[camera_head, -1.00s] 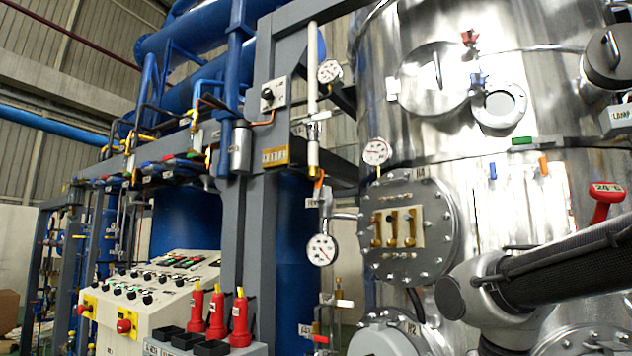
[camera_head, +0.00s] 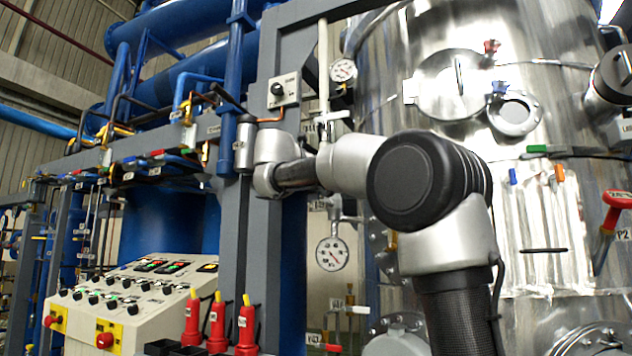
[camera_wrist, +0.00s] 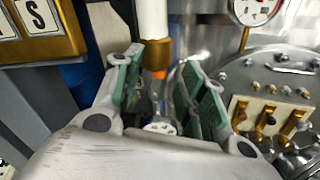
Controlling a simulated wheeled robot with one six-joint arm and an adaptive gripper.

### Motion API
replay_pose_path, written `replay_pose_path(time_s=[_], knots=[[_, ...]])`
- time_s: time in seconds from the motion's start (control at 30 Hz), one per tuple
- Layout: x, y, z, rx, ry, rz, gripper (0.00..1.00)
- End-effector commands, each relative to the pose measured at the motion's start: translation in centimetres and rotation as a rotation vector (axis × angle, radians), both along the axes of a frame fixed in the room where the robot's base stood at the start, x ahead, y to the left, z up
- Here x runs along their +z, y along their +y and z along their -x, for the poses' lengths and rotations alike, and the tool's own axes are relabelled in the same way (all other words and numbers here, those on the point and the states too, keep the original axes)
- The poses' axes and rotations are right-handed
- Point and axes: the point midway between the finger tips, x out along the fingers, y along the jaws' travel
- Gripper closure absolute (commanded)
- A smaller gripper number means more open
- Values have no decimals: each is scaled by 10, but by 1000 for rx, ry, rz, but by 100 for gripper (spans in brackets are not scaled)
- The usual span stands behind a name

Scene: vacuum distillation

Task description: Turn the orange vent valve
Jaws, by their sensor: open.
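In the wrist view my gripper (camera_wrist: 162,72) is open, with its green-padded fingers either side of the view's middle. A white pipe (camera_wrist: 153,20) with a brass end collar (camera_wrist: 156,56) hangs beyond and between the fingertips. In the head view my arm covers the pipe's lower end and the valve area, and my gripper's fingers are hidden.
A pressure gauge (camera_head: 332,254) hangs below my arm. The steel vessel (camera_head: 470,95) is close on the right, with another small orange handle (camera_head: 559,173). A grey column (camera_head: 262,200) and a brass-coloured sign (camera_wrist: 45,30) are close on the left. A control panel (camera_head: 130,295) stands lower left.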

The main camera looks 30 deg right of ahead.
Motion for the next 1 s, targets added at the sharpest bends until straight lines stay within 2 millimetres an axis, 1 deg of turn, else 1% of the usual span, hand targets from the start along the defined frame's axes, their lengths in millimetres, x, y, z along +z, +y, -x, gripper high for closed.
replay_pose_path(time_s=[0.17, 0.27, 0.5, 0.6, 0.73, 0.97, 1.0], knots=[[-1, -5, -2, -5, 78, 60, 59], [-1, -15, -10, -7, 81, 62, 59], [-1, -47, -35, -6, 79, 60, 59], [-2, -56, -42, -6, 80, 59, 59], [-1, -62, -47, -4, 79, 59, 59], [-1, -62, -47, -3, 78, 59, 59], [-1, -62, -47, -4, 79, 59, 63]])
